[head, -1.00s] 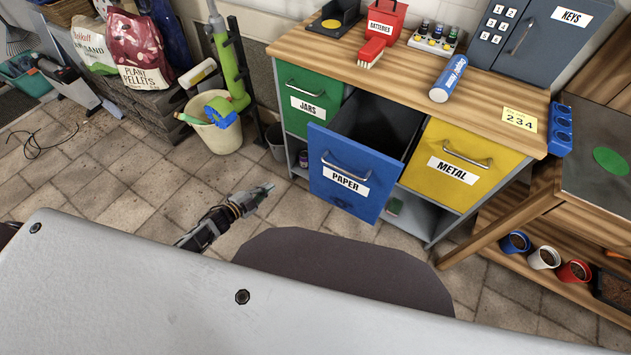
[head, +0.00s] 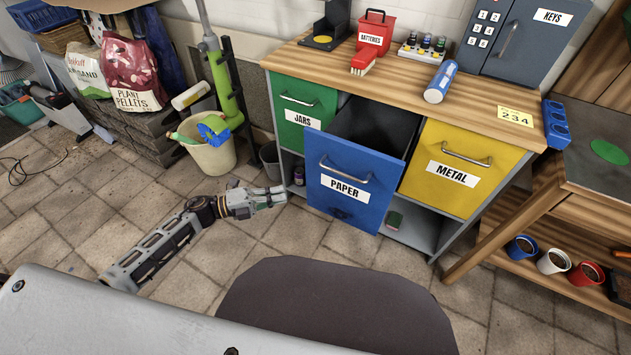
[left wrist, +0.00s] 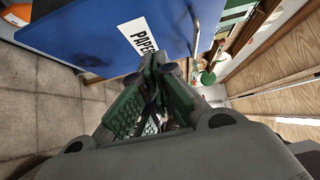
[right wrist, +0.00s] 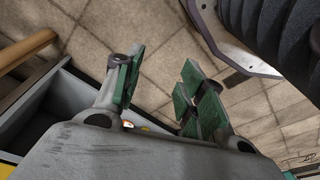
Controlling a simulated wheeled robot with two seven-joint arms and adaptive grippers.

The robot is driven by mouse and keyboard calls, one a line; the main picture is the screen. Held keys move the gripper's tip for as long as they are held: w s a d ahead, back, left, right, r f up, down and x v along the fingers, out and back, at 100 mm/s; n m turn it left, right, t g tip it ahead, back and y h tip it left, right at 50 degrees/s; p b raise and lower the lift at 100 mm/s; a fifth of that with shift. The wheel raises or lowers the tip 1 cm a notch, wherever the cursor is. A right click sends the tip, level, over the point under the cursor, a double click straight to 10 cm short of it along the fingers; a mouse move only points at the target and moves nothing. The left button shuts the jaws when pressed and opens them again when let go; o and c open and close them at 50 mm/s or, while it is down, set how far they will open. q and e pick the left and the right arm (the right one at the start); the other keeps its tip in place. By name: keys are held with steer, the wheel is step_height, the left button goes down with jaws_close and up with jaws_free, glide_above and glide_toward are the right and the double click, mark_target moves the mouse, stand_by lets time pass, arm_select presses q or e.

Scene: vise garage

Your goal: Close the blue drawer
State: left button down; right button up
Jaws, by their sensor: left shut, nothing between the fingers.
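The blue drawer (head: 350,180), labelled PAPER, is pulled out of the cabinet in the head view, and its open top shows. It has a metal handle (head: 345,170). My left gripper (head: 284,194) is shut and empty, just left of the drawer front's lower left edge. In the left wrist view the shut fingertips (left wrist: 162,62) point toward the blue drawer front (left wrist: 90,35). Whether they touch it I cannot tell. My right gripper (right wrist: 160,82) shows only in the right wrist view, with its fingers apart and nothing between them, above the floor.
The green drawer (head: 303,112) and yellow drawer (head: 455,165) flank the blue one and look shut. The wooden worktop (head: 400,85) holds several objects. A bucket (head: 210,155) stands on the left. A wooden bench (head: 600,150) stands at right. The tiled floor in front is mostly clear.

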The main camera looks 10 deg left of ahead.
arm_select(q)
steer(key=b, duration=0.1)
glide_toward(332, 175)
steer(key=s+d, duration=0.1)
steer(key=d, duration=0.2)
steer(key=w, duration=0.1)
steer(key=w+d, duration=0.1)
steer(key=shift+w+d+r+b, duration=0.1)
steer(key=shift+w+d+b, duration=0.1)
steer(key=shift+w+b, duration=0.2)
steer(key=shift+w, duration=0.1)
arm_select(e)
steer(key=r, duration=0.2)
steer(key=a+r, duration=0.1)
steer(key=r, duration=0.1)
steer(key=shift+w+r, duration=0.2)
steer(key=shift+s+d+f, duration=0.1)
steer(key=shift+f, duration=0.05)
arm_select(q)
steer(key=shift+w, duration=0.15)
